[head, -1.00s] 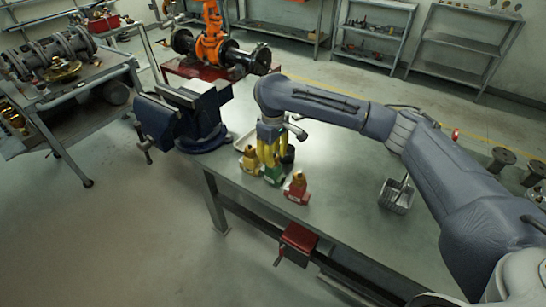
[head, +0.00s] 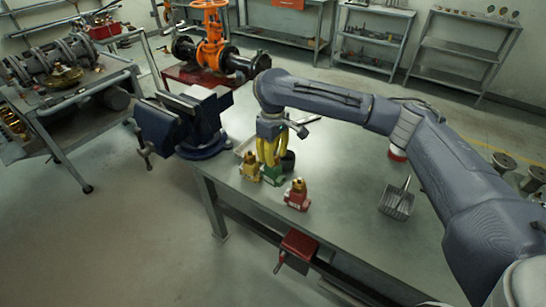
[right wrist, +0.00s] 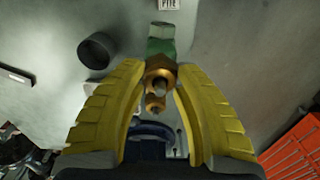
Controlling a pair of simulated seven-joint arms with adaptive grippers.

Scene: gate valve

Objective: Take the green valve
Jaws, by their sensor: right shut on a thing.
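The green valve (head: 273,173) is between the yellow fingers of my right gripper (head: 271,158) at the near left part of the workbench. My right gripper points down and is shut on it. In the right wrist view the green valve (right wrist: 161,48) shows its green body and brass fitting between the fingertips (right wrist: 158,72). In the head view its lower end is close to the bench top; a small gap cannot be judged clearly. My left gripper is not in view.
A yellow valve (head: 249,168) stands just left of the green one, and a red valve (head: 296,195) just right. A dark cup (head: 288,160) and a light tray (head: 243,145) are behind. A blue vise (head: 185,125) is left. A metal dustpan (head: 397,203) lies right.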

